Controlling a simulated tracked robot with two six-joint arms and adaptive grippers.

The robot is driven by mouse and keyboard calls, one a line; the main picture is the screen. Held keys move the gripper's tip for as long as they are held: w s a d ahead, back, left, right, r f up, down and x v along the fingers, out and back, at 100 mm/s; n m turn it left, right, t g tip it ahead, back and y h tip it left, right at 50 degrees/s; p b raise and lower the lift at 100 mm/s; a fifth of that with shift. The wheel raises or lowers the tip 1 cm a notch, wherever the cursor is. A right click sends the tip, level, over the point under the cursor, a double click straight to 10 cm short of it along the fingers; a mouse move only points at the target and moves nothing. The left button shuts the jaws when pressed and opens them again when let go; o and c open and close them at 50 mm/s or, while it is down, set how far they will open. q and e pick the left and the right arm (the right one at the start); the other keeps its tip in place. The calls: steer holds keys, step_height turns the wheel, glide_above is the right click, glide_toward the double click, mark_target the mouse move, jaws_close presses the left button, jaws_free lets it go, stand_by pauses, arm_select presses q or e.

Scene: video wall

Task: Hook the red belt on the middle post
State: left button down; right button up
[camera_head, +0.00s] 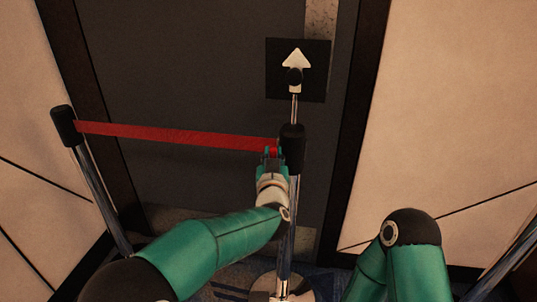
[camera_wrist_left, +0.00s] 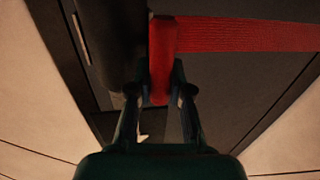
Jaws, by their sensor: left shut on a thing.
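The red belt (camera_head: 180,134) runs taut from the black head of the left post (camera_head: 64,126) to the middle post (camera_head: 292,146). My left gripper (camera_head: 272,156) is shut on the belt's end, just left of the middle post's black head. In the left wrist view the belt's end (camera_wrist_left: 162,50) sits between the fingertips (camera_wrist_left: 160,84), right beside the dark post head (camera_wrist_left: 108,45). I cannot tell whether the end touches or is hooked into the head. My right gripper is out of view; only part of that arm shows at the lower right.
A black sign with a white arrow (camera_head: 296,58) stands above the middle post. A dark door (camera_head: 200,60) is behind the belt, with pale wall panels (camera_head: 450,110) on both sides. Another metal pole (camera_head: 510,264) shows at the lower right edge.

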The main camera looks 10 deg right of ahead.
arm_select(q)
steer(key=shift+s+d+r, duration=0.15)
steer(key=shift+d+r, duration=0.05)
steer(key=shift+d, duration=0.1)
steer(key=c, duration=1.1)
jaws_free()
steer(key=shift+d+f, duration=0.1)
steer(key=shift+o, duration=0.2)
steer(key=shift+f, duration=0.1)
steer(key=v, duration=1.2)
steer(key=shift+a, duration=0.2)
